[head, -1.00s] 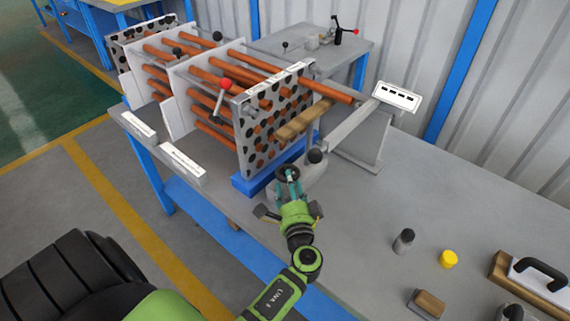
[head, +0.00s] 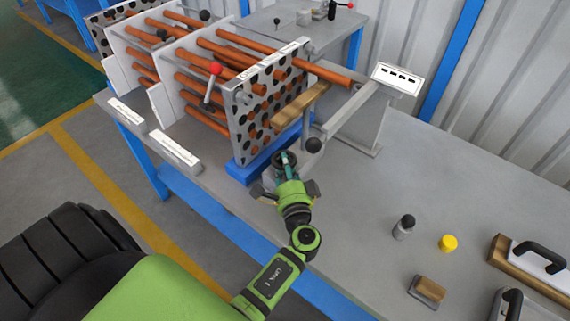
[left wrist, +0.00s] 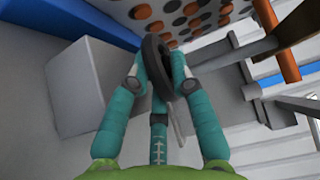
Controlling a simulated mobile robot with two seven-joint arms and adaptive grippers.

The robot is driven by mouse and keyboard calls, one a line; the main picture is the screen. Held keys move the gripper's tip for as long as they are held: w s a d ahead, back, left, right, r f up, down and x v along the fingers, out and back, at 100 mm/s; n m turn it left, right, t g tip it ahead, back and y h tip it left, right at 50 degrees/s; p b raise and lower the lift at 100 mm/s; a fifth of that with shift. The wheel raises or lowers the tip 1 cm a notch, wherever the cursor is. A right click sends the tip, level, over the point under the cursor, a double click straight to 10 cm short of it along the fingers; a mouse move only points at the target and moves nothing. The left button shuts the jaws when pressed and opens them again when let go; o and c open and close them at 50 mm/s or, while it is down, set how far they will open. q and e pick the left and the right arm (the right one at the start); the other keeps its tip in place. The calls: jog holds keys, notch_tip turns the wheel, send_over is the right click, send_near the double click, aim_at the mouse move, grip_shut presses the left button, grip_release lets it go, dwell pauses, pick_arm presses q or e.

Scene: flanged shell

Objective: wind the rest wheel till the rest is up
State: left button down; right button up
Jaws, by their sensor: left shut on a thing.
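The rest wheel, a dark ring (left wrist: 157,68), sits between the teal fingers of my left gripper (left wrist: 158,75) in the left wrist view. The fingers are shut on its rim. In the head view my left gripper (head: 287,165) is at the wheel, low in front of the holed plate (head: 265,100), and mostly covers it. The wooden rest (head: 301,105) lies level in front of the plate, above the wheel, by a grey post with a black ball knob (head: 313,145). My right gripper is not in view.
Copper tubes (head: 215,70) run through the plates, one sticking out over the rest. A dark-topped cylinder (head: 404,227), yellow cap (head: 447,243), small wooden block (head: 427,291) and handled float (head: 530,265) lie on the bench.

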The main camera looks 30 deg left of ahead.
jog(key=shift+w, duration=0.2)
